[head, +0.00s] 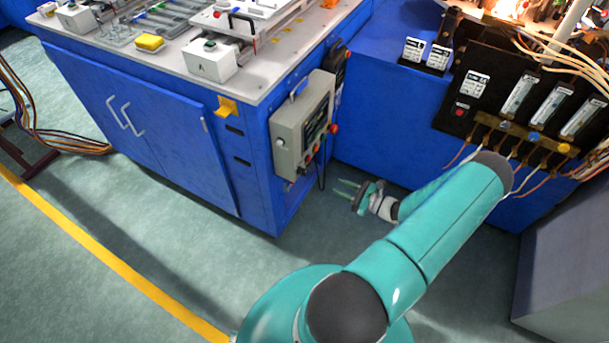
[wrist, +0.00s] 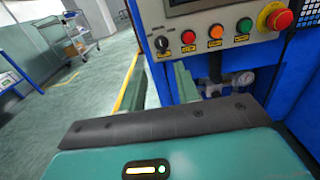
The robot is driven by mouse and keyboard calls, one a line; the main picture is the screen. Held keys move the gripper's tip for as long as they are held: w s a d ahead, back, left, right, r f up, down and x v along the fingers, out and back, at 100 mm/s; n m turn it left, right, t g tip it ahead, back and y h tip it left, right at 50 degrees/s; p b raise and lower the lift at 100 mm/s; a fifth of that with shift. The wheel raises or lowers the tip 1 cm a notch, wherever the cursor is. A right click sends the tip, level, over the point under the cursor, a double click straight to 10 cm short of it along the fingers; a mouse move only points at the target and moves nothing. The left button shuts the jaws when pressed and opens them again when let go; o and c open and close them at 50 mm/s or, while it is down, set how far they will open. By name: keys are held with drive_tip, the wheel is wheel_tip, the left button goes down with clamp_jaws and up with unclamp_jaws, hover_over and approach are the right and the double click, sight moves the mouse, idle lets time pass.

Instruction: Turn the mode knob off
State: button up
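The control box (head: 303,125) is a grey panel on the right end of the blue cabinet. In the wrist view its lower face shows a black knob (wrist: 162,42) at the far left of a row of controls, with a pale mark on it. I cannot read its setting.
Beside the knob are a red button (wrist: 188,36), an orange button (wrist: 215,31), a green button (wrist: 244,25) and a large red mushroom button (wrist: 280,18). A blue bench (head: 375,140) stands behind my arm. Open floor (head: 150,215) lies left.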

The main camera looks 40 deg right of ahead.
sight(303, 172)
drive_tip(key=x, duration=1.2)
drive_tip(key=shift+w, duration=0.25)
drive_tip(key=shift+c, duration=0.2)
drive_tip(key=shift+a, duration=0.1)
clamp_jaws()
